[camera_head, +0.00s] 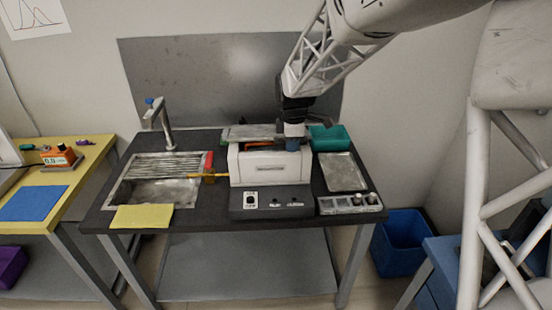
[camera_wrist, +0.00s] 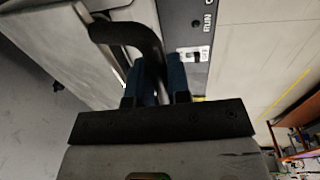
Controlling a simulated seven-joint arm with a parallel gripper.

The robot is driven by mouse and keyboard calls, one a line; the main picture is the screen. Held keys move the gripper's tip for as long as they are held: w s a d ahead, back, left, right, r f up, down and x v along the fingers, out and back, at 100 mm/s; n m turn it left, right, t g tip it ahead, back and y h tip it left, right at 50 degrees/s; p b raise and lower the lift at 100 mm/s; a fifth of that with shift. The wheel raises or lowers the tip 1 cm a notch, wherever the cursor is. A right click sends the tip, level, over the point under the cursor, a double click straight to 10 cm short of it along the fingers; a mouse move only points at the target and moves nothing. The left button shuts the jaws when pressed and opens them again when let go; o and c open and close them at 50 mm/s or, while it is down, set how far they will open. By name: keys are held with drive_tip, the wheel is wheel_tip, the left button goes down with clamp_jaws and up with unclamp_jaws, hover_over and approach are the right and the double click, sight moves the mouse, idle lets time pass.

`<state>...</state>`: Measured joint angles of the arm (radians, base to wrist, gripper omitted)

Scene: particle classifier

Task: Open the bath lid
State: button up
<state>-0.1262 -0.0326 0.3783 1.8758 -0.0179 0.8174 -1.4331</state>
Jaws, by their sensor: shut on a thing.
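The bath (camera_head: 270,170) is a white box on the dark bench, with a dark control panel (camera_head: 270,200) along its front. A grey flat piece, seemingly the lid (camera_head: 245,132), shows at its top back; an orange strip shows just below it, and I cannot tell how far the lid stands open. My gripper (camera_head: 294,143) is at the top right of the bath. In the wrist view, its blue fingers (camera_wrist: 158,80) are shut around a black curved handle (camera_wrist: 125,33) beside a pale grey surface. The handle is hidden behind my gripper in the head view.
A sink (camera_head: 160,185) with a tap and a yellow cloth (camera_head: 142,216) lie left of the bath. A grey board stands behind.

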drive_tip(key=shift+r, duration=0.15)
drive_tip(key=shift+w+r+t, duration=0.15)
drive_tip(key=shift+w+r, duration=0.2)
drive_tip(key=shift+r, duration=0.4)
drive_tip(key=shift+w+r+t, duration=0.15)
drive_tip(key=shift+w+r, duration=0.15)
drive_tip(key=shift+r, duration=0.55)
drive_tip(key=shift+w+r+t, duration=0.15)
drive_tip(key=shift+w+r, duration=0.3)
drive_tip(key=shift+r, duration=0.25)
drive_tip(key=shift+w+r+t, duration=0.15)
drive_tip(key=shift+w+r, duration=0.25)
drive_tip(key=shift+r, duration=0.25)
drive_tip(key=shift+w+r, duration=0.1)
drive_tip(key=shift+r, duration=0.1)
drive_tip(key=shift+w+r+t, duration=0.3)
drive_tip(key=shift+w+r, duration=0.65)
drive_tip(key=shift+r, duration=0.2)
